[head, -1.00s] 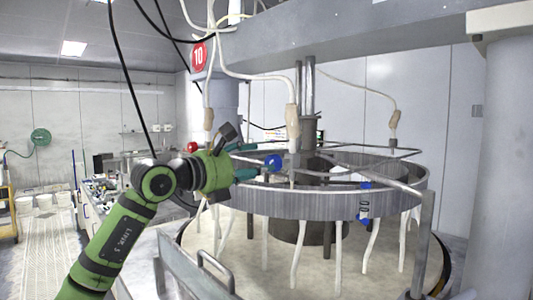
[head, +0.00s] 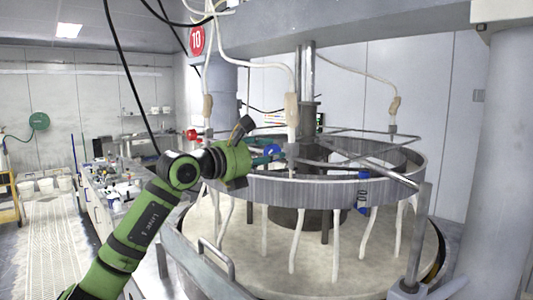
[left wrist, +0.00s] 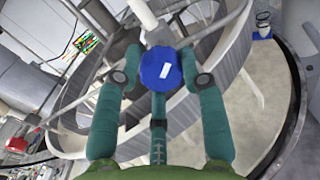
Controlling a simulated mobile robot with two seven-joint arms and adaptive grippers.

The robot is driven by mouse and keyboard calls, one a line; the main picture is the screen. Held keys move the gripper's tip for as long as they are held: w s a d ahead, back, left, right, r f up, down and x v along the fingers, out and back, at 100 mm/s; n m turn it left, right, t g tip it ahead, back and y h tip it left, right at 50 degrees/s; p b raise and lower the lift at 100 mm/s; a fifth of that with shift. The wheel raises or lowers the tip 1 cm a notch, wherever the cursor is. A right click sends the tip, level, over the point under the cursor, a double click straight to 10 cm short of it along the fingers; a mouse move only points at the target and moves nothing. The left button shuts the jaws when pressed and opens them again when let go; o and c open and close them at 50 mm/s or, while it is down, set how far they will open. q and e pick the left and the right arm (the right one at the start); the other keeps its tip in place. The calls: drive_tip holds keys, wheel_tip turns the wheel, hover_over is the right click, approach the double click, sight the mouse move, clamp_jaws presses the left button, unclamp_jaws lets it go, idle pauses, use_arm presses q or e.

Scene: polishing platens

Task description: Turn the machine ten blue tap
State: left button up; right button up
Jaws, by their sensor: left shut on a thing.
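A round blue tap (head: 272,151) with a white mark on its face sits on the near left side of the ring over the machine marked with a red number sign (head: 197,40). In the left wrist view the blue tap (left wrist: 160,69) lies between my teal fingertips. My left gripper (head: 268,153) reaches in from the left and is shut on this tap; its fingers are partly hidden by the green wrist in the head view. My right gripper is in no view.
A red tap (head: 193,135) is behind my wrist. White hoses hang above and below the ring. A grey post (head: 416,235) and a rail handle (head: 216,258) stand near.

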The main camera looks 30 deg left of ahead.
use_arm(q)
drive_tip(key=shift+r+n, duration=0.3)
drive_tip(key=shift+n, duration=0.2)
drive_tip(key=shift+s+r, duration=0.1)
drive_tip(key=o, duration=0.9)
drive_tip(key=shift+o, duration=1.1)
drive_tip(key=shift+d, duration=0.1)
drive_tip(key=shift+s+a+f, duration=0.2)
drive_tip(key=shift+s+a, duration=0.05)
drive_tip(key=shift+s, duration=0.05)
drive_tip(key=v, duration=1.1)
